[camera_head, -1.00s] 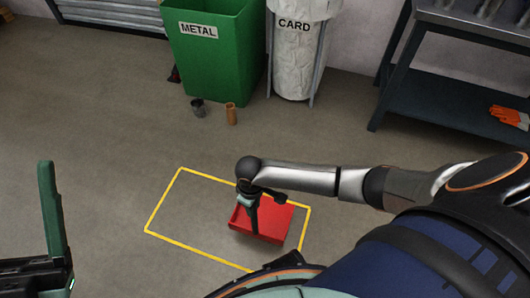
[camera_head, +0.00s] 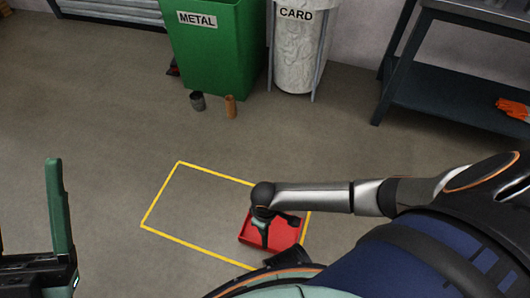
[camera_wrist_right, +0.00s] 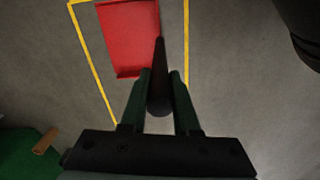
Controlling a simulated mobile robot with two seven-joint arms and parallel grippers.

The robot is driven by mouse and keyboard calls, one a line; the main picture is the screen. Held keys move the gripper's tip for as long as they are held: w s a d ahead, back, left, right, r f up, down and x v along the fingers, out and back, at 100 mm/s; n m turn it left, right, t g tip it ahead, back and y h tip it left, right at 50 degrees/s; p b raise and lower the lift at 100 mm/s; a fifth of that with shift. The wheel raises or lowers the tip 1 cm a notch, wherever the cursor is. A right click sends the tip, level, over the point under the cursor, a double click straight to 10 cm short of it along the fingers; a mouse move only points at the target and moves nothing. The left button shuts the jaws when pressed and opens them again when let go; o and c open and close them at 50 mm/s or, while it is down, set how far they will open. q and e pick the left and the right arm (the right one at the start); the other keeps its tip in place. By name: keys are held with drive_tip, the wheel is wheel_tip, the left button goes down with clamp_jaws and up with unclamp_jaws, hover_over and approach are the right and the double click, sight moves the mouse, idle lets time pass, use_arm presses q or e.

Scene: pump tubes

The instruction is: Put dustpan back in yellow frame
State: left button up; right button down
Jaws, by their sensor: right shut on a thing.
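The red dustpan (camera_head: 285,234) is at the right end of the yellow frame (camera_head: 160,192) marked on the floor. In the head view its right edge is close to the frame's right line. My right gripper (camera_head: 262,224) is over it, and the wrist hides part of it. In the right wrist view, my right gripper (camera_wrist_right: 160,74) is shut on the dark handle of the dustpan (camera_wrist_right: 128,38), and the pan shows between the yellow lines (camera_wrist_right: 92,60). I cannot tell whether the pan touches the floor. My left gripper (camera_head: 60,205) is empty at the left edge, partly cut off, with one finger showing at its side.
A green METAL bin (camera_head: 215,50) and a white CARD bag (camera_head: 298,50) stand behind the frame. A dark cup (camera_head: 197,101) and a brown cylinder (camera_head: 230,106) are on the floor before them. A dark bench (camera_head: 450,100) with an orange item stands right. The frame's left half is clear.

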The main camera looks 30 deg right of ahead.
drive_tip(key=shift+f, duration=0.15)
drive_tip(key=c, duration=0.6)
unclamp_jaws()
drive_tip(key=shift+c, duration=0.2)
